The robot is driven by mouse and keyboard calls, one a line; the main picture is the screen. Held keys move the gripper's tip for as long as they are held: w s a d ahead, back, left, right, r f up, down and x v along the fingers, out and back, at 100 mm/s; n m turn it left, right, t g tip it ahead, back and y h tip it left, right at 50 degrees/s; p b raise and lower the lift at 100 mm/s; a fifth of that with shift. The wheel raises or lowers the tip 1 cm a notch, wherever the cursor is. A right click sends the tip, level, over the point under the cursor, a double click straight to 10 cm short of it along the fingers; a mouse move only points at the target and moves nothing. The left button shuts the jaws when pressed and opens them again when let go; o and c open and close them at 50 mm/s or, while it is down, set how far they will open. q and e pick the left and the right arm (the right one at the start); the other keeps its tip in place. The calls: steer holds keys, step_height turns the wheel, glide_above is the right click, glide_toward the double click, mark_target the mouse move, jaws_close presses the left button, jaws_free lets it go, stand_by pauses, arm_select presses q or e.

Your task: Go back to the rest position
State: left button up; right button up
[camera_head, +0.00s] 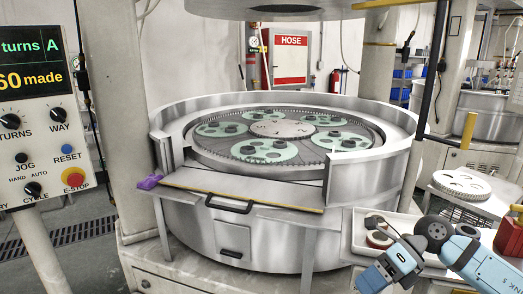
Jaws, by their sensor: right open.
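My right arm comes in from the lower right, blue and grey. Its right gripper (381,271) is low in the head view, in front of the white tray (352,241) at the right of the machine. The gripper is open; its fingertips are hard to make out, and I see nothing held in it. My left gripper is not in view.
A round steel lapping machine (270,240) fills the middle, with several green carriers on its plate. A yellow-edged shelf (240,192) with a purple cloth (150,181) juts from its front. A control panel (35,110) stands left. A white toothed disc (461,183) lies at right.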

steer(key=s+a+m+t+y+p, duration=0.2)
steer(key=s+a+m+t+y, duration=0.15)
steer(key=a+m+y, duration=0.45)
steer(key=s+d+f+m+t+h+p, duration=0.15)
steer(key=f+m+t+h, duration=0.5)
steer(key=m, duration=0.65)
steer(key=s+d+f+m+t+h+p, duration=0.1)
steer(key=s+f+m+t+h+p, duration=0.1)
steer(key=f+m+t+h, duration=0.8)
steer(key=s+f+m+g, duration=0.7)
steer(key=s+f+m, duration=0.1)
steer(key=s, duration=0.3)
steer(key=shift+s+d+m+g+y+p, duration=0.2)
steer(key=shift+s+m+g+y+p, duration=0.1)
steer(key=shift+s+m+y+p, duration=0.15)
steer(key=shift+w+r, duration=0.1)
steer(key=shift+c, duration=0.2)
